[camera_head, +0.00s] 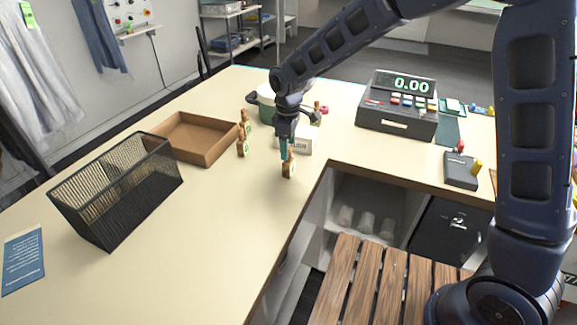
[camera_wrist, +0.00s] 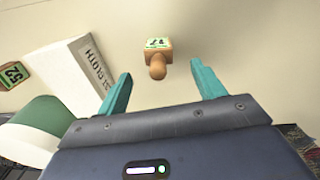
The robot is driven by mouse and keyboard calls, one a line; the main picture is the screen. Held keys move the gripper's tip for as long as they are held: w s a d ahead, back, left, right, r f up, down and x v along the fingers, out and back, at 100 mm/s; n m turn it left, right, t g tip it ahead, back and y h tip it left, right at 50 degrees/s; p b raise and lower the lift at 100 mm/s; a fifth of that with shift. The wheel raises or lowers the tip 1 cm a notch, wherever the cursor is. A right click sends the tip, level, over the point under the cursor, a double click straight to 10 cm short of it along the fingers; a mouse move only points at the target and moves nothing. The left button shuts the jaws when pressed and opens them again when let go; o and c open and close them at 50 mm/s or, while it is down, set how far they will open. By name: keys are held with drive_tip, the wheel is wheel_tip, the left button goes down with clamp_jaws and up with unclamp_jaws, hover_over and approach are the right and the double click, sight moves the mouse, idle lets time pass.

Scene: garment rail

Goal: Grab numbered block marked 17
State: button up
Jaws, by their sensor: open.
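A wooden block (camera_wrist: 158,44) with a round knob and a green-edged number label lies between and just beyond my fingertips in the wrist view. Its label is small and turned, so I cannot read the number surely; it may be 17. The block also shows on the counter below my gripper in the head view (camera_head: 289,170). My gripper (camera_wrist: 161,69) has teal fingers, spread open with nothing between them. In the head view my gripper (camera_head: 286,148) points down at the block, partly covering its top. Another block, marked 52 (camera_wrist: 12,75), is at the left in the wrist view.
Two similar blocks stand left of my gripper, one nearer (camera_head: 242,147) and one farther (camera_head: 246,121). A brown tray (camera_head: 190,148), a black mesh basket (camera_head: 118,200) and a cash register (camera_head: 397,108) stand around.

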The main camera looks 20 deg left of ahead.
sight(289, 160)
drive_tip(key=shift+w+f, duration=0.15)
drive_tip(key=shift+f, duration=3.25)
drive_tip(key=c, duration=1.3)
